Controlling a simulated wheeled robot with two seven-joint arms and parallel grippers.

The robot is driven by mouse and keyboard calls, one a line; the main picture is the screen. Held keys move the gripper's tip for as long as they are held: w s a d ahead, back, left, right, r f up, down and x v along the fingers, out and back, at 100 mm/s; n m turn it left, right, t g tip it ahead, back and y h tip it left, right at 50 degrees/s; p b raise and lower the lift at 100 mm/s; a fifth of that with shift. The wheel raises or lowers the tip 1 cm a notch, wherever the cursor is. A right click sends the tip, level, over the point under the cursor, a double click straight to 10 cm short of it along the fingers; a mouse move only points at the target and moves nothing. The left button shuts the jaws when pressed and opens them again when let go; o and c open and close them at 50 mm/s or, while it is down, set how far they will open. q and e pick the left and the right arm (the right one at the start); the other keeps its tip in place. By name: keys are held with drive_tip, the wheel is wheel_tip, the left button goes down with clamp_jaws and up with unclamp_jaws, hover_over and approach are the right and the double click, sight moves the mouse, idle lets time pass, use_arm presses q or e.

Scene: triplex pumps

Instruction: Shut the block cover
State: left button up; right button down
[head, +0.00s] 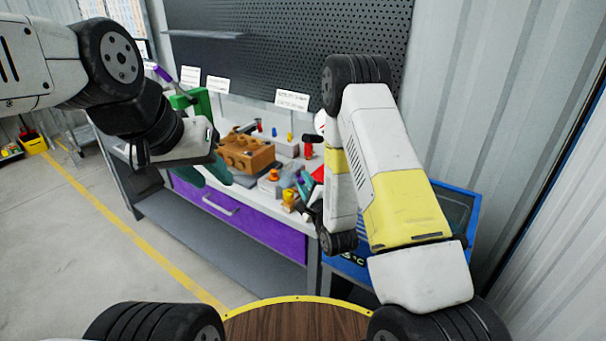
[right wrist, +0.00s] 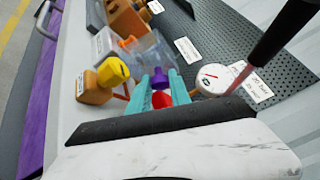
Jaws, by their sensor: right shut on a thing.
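An orange-brown block (head: 246,150) with round raised openings on top sits on the workbench in the head view. I cannot tell which part is its cover. My left gripper (head: 218,172) has teal fingers beside the block's left front, and its jaw gap is hidden. My right gripper (head: 308,187) is at the right of the bench, apart from the block. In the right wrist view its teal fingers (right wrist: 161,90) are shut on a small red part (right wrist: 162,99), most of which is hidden.
A yellow knob on an orange base (right wrist: 112,71) and a clear bin (right wrist: 153,52) stand close to my right gripper. A white round dial (right wrist: 212,79) is to its right. A red-topped post (head: 308,146) stands behind. A pegboard (head: 290,45) closes off the back.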

sight(293, 166)
drive_tip(key=shift+r, duration=0.1)
drive_tip(key=shift+w+a+r+n+g, duration=0.15)
drive_tip(key=shift+r+n+g, duration=0.15)
drive_tip(key=shift+r+g, duration=0.15)
drive_tip(key=shift+w+a+r+n+g, duration=0.15)
drive_tip(key=shift+r+n+g, duration=0.2)
drive_tip(key=shift+r, duration=0.1)
drive_tip(key=shift+w+a+r+n+g+h, duration=0.25)
drive_tip(key=shift+a+r+g+h, duration=0.1)
drive_tip(key=shift+r+g+h, duration=0.15)
drive_tip(key=shift+w+a+r+n+g+h, duration=0.35)
drive_tip(key=shift+a+n+g+h, duration=0.1)
drive_tip(key=shift+g, duration=0.1)
drive_tip(key=shift+w+a+r+n+g+h, duration=0.2)
drive_tip(key=shift+a+r+n+g+h, duration=0.15)
drive_tip(key=shift+g, duration=0.2)
drive_tip(key=shift+a, duration=0.1)
use_arm(q)
drive_tip(key=shift+c, duration=0.5)
